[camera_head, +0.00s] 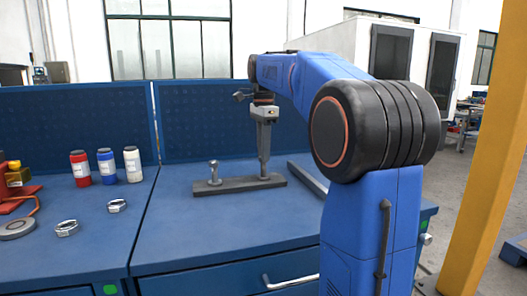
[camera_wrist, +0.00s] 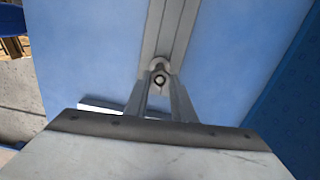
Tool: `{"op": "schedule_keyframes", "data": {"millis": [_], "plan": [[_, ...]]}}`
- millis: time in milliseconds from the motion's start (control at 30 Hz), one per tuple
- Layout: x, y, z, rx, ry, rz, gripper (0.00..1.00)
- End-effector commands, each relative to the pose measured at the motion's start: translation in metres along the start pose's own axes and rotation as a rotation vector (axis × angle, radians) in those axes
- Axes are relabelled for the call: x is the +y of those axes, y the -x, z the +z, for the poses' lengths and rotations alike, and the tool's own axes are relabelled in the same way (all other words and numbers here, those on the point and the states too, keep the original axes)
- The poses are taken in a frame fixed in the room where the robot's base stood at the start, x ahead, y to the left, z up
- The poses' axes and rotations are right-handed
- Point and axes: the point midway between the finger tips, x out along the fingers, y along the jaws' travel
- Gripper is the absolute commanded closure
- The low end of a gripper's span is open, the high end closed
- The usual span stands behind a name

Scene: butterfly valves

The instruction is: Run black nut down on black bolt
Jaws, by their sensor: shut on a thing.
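My gripper (camera_head: 264,174) points straight down over the right end of a dark grey bar (camera_head: 236,185) on the blue bench. In the wrist view my gripper (camera_wrist: 160,85) has its two fingers closed in on a small round grey piece (camera_wrist: 160,65), which I take for the nut. A small bright round end with a dark rim, likely the bolt (camera_wrist: 159,79), shows at its middle. The fingers hide most of both, so the thread and the nut's height on it cannot be seen. Neither looks clearly black here.
A short grey post (camera_head: 213,172) stands on the bar's left end. Two loose silver hex nuts (camera_head: 66,228) lie on the left bench. Red, blue and white bottles (camera_head: 106,167) stand behind them. A grey bar (camera_head: 308,178) lies right of the gripper. A blue panel (camera_head: 200,120) closes the back.

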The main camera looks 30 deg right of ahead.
Motion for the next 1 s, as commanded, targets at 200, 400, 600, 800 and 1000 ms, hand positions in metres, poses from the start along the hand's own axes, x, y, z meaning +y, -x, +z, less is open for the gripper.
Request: {"op": "schedule_keyframes", "data": {"millis": [200,400,600,800,1000], "plan": [[0.0,0.0001,0.0,0.0,-0.221,0.0,1.0],[0.0,0.0001,0.0,0.0,-0.427,0.0,1.0],[0.0,0.0002,0.0,0.0,-0.631,0.0,1.0],[0.0,0.0002,0.0,0.0,-0.834,0.0,1.0],[0.0,0.0002,0.0,0.0,-0.947,0.0,1.0]]}}
